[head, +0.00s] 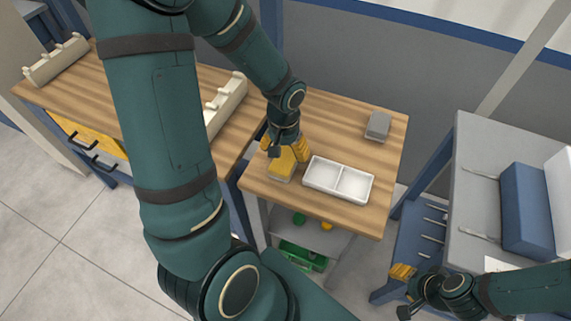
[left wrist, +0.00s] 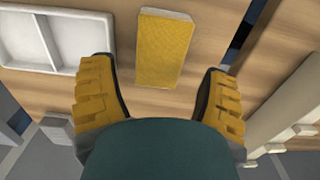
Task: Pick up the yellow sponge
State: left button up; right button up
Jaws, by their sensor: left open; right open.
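The yellow sponge (head: 281,166) lies on the wooden table, left of a white two-part tray. My left gripper (head: 287,152) is right over it and hides part of it in the head view. In the left wrist view the sponge (left wrist: 164,48) lies ahead of my left gripper (left wrist: 164,88), whose yellow-padded fingers are spread wide with nothing between them. My right gripper (head: 403,290) is at the lower right, away from the table, open and holding nothing that I can see.
The white tray (head: 338,180) is empty and stands close beside the sponge. A grey block (head: 378,126) lies at the table's back right. Cream racks (head: 225,103) stand on the table to the left. A grey bench with a blue box (head: 527,210) is at right.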

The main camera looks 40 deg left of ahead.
aim_at(285, 160)
pick_arm(q)
jog(key=shift+w+a+f+b, duration=0.15)
jog(key=shift+f+b, duration=0.35)
jog(key=shift+f, duration=1.2)
jog(key=shift+w+f+b, duration=0.15)
jog(key=shift+f+b, duration=0.35)
jog(key=shift+f, duration=1.15)
jog(key=shift+c, duration=0.2)
jog(key=c, duration=0.7)
